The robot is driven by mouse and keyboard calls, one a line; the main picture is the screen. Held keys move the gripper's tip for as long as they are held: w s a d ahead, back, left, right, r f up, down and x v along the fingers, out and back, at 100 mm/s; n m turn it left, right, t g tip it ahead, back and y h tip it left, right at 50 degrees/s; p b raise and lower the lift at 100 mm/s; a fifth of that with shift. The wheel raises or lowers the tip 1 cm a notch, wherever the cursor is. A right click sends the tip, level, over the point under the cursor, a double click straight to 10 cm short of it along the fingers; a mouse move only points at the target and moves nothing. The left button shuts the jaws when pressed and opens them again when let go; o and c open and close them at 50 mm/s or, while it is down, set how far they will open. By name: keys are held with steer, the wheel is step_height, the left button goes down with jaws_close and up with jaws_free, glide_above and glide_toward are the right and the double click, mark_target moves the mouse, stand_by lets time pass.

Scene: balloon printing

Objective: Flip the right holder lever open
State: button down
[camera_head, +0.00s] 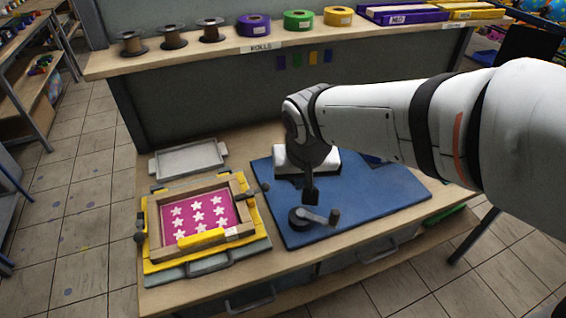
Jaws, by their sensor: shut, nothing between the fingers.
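My gripper (310,196) is shut and points down over the blue board (395,197) on the bench. Just below its tip is a grey lever (318,217) with a round dark base at its left and a dark upright knob at its right end. The lever lies across the front left of the board. I cannot tell whether my gripper touches it. To the left, a wooden frame (154,222) with a pink star-patterned screen (186,215) sits in a yellow holder, with small dark knobs at its left and right sides (265,187). I cannot tell which part is the right holder lever.
A white block (290,160) stands on the board behind my gripper, partly hidden by my arm. A grey tray (188,158) lies behind the frame. The raised shelf (200,62) at the back holds spools and coloured rolls. The board's front right is clear.

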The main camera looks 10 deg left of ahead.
mark_target(253, 192)
steer(key=a+f, duration=0.1)
steer(key=a, duration=0.5)
steer(key=shift+a+f+n, duration=0.25)
steer(key=shift+a+n, duration=0.05)
steer(key=shift+n, duration=0.1)
steer(key=shift+s+f, duration=0.1)
steer(key=shift+f, duration=0.05)
steer(key=w+a+f+p, duration=0.1)
steer(key=w+a+f, duration=0.1)
steer(key=w+f, duration=0.4)
steer(key=shift+s+p+x, duration=0.3)
steer(key=shift+p+x, duration=0.05)
steer(key=shift+x, duration=1.7)
steer(key=shift+f, duration=0.1)
